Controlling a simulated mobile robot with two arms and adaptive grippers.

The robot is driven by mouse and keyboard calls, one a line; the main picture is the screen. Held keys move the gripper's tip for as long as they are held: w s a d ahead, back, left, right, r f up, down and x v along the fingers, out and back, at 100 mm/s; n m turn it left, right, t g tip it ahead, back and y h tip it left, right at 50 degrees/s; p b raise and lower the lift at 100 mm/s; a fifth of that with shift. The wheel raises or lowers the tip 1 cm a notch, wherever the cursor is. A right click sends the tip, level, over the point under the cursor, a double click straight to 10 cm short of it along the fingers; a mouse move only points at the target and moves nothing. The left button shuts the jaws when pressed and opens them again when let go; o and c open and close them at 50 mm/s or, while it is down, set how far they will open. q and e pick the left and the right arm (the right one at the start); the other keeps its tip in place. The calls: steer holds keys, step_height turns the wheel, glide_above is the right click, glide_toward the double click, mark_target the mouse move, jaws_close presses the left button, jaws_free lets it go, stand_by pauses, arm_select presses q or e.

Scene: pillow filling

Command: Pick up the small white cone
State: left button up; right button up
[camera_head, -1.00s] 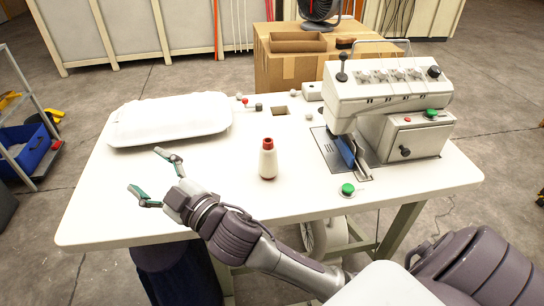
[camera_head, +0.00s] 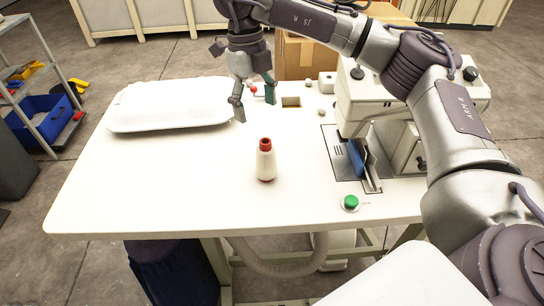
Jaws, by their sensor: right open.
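My left gripper does not show.
A white pillow (camera_head: 168,104) lies at the table's back left. The sewing machine (camera_head: 372,108) stands at the right, partly hidden by my right arm. A green button (camera_head: 351,202) is near the front right. The table's front left is clear.

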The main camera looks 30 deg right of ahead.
mark_target(267, 154)
steer(key=f, duration=0.2)
steer(key=f+p, duration=0.1)
steer(key=f, duration=0.2)
steer(key=s+f, duration=0.1)
steer(key=f, duration=0.1)
steer(key=shift+s+d+f+p, duration=0.1)
steer(key=shift+d+f+p, duration=0.2)
steer(key=f, duration=0.1)
steer(key=s+f+p, duration=0.1)
steer(key=f, duration=0.1)
steer(key=f+p, duration=0.1)
steer(key=shift+s+d+f, duration=0.2)
steer(key=shift+d, duration=0.05)
steer(key=shift+f, duration=0.5)
steer(key=c, duration=1.3)
